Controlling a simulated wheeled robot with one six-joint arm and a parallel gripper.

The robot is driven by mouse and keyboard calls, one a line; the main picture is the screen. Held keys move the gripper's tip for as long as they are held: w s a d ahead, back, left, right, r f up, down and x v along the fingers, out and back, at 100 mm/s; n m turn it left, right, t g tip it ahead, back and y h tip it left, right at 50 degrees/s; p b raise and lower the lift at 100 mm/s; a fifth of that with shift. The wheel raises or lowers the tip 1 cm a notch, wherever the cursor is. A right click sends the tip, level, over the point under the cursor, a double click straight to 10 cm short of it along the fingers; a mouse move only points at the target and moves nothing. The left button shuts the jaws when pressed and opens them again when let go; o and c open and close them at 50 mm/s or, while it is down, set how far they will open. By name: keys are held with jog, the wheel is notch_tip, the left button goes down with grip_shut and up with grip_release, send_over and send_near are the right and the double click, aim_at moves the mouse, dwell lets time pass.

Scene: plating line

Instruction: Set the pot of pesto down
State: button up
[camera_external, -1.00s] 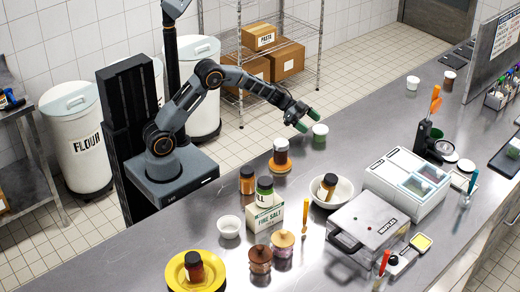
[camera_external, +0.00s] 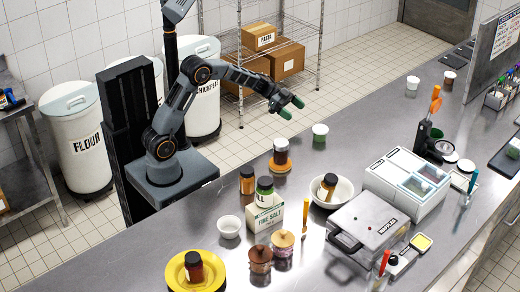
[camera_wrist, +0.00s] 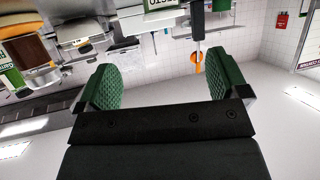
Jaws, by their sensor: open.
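A small pot with a white lid and a greenish lower part (camera_external: 320,132), which looks like the pot of pesto, stands upright on the steel counter (camera_external: 345,155) near its back edge. My gripper (camera_external: 291,108) is open and empty, up and to the left of the pot and apart from it. Its two green-padded fingers also show in the wrist view (camera_wrist: 160,88), spread wide with nothing between them. I cannot pick out the pot for sure in the wrist view.
A white bowl holding a jar (camera_external: 343,197), a salt box (camera_external: 264,218) and a white-and-grey machine (camera_external: 405,180) are nearer. Counter right of the pot is clear.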

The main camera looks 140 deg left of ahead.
jog(key=w+r+n+g+h+p, duration=0.1)
jog(key=w+g+h+p, duration=0.1)
jog(key=w+p, duration=0.1)
jog(key=w+a+r+n+g+h+p, duration=0.1)
jog(key=w+n+g+h+p, duration=0.1)
jog(key=w+p, duration=0.1)
jog(key=w+a+r+n+g+h+p, duration=0.1)
jog(key=w+r+n+g+p, duration=0.1)
jog(key=w+p, duration=0.2)
jog(key=shift+r+g+h+p, duration=0.1)
jog(key=shift+g+h+p, duration=0.25)
jog(key=shift+p, duration=0.2)
jog(key=w+a+r+n+g+y+p, duration=0.1)
jog(key=w+r+n+g+p, duration=0.1)
jog(key=n+g+p, duration=0.25)
jog(key=n+g+y+b, duration=0.2)
jog(key=n+b, duration=0.3)
send_over(321, 128)
jog(key=shift+h, duration=0.25)
notch_tip(321, 128, down, 6)
jog(key=shift+d+r, duration=0.15)
jog(key=shift+w+f+p, duration=0.1)
jog(key=shift+f+p, duration=0.65)
jog(key=shift+f, duration=2.85)
